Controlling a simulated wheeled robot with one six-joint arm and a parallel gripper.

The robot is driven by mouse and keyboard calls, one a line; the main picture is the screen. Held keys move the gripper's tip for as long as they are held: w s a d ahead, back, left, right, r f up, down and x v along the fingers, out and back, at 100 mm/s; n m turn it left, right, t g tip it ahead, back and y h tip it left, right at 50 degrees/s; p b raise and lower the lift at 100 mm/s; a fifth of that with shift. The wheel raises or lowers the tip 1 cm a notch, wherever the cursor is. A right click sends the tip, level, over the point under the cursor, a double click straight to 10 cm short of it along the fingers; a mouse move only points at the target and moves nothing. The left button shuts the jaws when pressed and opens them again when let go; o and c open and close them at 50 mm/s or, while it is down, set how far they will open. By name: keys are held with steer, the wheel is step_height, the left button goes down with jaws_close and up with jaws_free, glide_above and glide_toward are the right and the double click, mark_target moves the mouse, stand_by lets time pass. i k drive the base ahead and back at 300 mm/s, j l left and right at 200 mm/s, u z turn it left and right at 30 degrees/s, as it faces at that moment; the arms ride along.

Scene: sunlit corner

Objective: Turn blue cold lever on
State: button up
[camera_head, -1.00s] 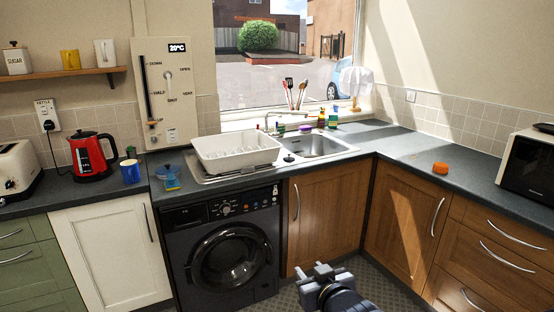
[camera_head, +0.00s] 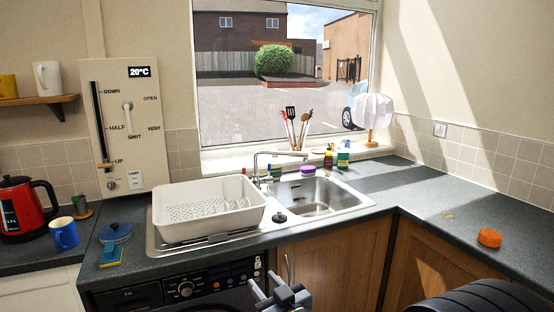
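The grey metal tap (camera_head: 256,170) stands behind the sink (camera_head: 318,196), with its spout reaching right over the bowl. Its levers are too small to make out clearly, and I cannot pick out a blue one. My gripper (camera_head: 272,286) is at the bottom middle of the head view, in front of the wooden cupboard and beside the black washing machine. It is well below and nearer than the tap, and touches nothing that I can see. Its fingers are small and partly cut off by the frame, so I cannot tell their opening.
A white dish rack (camera_head: 208,209) stands left of the sink. Bottles and a purple-topped item (camera_head: 308,170) are behind the bowl, near a pot of utensils. An orange object (camera_head: 489,238) lies on the right worktop, which is otherwise mostly clear.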

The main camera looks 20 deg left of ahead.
mark_target(269, 179)
steer(key=i+j, duration=0.2)
steer(key=i, duration=0.4)
steer(key=i+j, duration=0.2)
steer(key=i, duration=0.4)
steer(key=i+j+u, duration=0.1)
steer(key=i, duration=0.5)
steer(key=i+j, duration=0.25)
steer(key=i, duration=0.35)
